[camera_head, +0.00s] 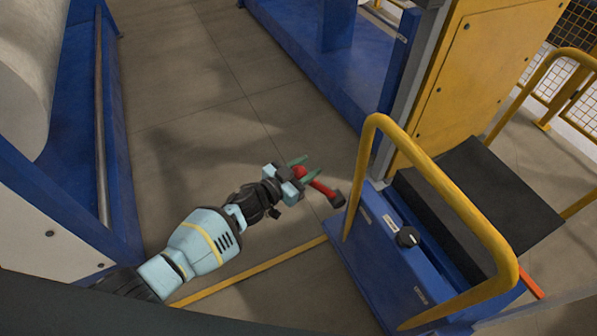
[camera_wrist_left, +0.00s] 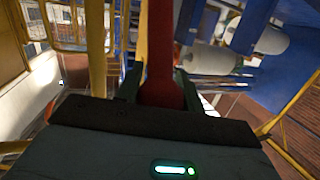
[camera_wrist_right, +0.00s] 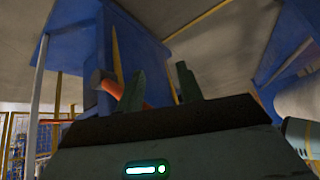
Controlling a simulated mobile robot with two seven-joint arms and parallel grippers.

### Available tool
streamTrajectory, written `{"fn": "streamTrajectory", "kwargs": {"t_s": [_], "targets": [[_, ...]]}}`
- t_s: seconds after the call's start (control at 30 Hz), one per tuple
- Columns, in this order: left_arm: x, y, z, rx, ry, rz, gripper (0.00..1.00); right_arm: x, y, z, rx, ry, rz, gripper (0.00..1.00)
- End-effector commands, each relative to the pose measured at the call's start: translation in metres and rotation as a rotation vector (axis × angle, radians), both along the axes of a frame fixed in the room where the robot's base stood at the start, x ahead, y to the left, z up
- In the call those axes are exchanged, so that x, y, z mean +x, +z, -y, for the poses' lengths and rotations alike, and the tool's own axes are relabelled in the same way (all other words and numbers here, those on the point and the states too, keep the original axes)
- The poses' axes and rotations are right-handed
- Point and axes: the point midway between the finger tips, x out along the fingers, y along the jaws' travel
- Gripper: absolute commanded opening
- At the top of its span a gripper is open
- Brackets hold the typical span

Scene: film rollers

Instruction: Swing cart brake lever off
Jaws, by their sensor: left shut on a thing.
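The red brake lever (camera_head: 322,188) sticks out from a dark pivot at the left side of the blue cart (camera_head: 385,255). My left gripper (camera_head: 309,166) is shut on the lever near its free end. In the left wrist view the lever (camera_wrist_left: 160,60) runs up between the two green fingers of the left gripper (camera_wrist_left: 158,84); its gripped end is partly hidden by the gripper body. My right gripper (camera_wrist_right: 160,85) shows only in its own wrist view. Its fingers stand apart, and an orange-red bar (camera_wrist_right: 110,84) shows behind the left finger.
The cart has a yellow tube handle (camera_head: 440,180), a black platform (camera_head: 480,198) and a black knob (camera_head: 407,237). A yellow cabinet (camera_head: 487,75) stands behind it. A blue frame with a large pale roller (camera_head: 25,75) is at the left. Bare floor lies between.

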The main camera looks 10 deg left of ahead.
Motion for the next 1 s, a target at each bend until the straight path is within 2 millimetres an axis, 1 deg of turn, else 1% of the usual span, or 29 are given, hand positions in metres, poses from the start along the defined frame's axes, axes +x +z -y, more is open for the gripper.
{"fn": "streamTrajectory", "kwargs": {"t_s": [0.13, 0.47, 0.5, 0.63, 0.67, 0.9, 1.0], "targets": [[-0.0006, -0.0027, 0.003, 0.002, -0.002, -0.006, 0.0, 0.0008, 0.0003, 0.0002, 0.0, 0.001, 0.002, 0.36], [-0.0022, -0.0049, 0.0035, 0.003, -0.003, -0.009, 0.0, 0.0028, 0.0013, 0.0001, 0.0, 0.0, 0.006, 0.36], [-0.0023, -0.0051, 0.0035, 0.003, -0.003, -0.009, 0.39, 0.0031, 0.0017, 0.0001, 0.001, 0.0, 0.007, 0.36], [-0.0022, -0.0046, 0.0035, 0.003, -0.003, -0.008, 0.56, 0.0042, 0.0027, 0.0, 0.001, 0.001, 0.01, 0.36], [-0.0019, -0.0042, 0.0034, 0.003, -0.003, -0.008, 0.58, 0.0046, 0.0029, 0.0, 0.001, 0.001, 0.01, 0.36], [-0.0011, -0.0023, 0.0027, 0.002, -0.003, -0.005, 0.58, 0.005, 0.0035, -0.0001, 0.001, 0.001, 0.011, 0.36], [-0.004, -0.0015, -0.0001, 0.002, -0.003, -0.005, 0.58, 0.006, 0.0052, -0.0001, 0.001, 0.001, 0.013, 0.36]]}}
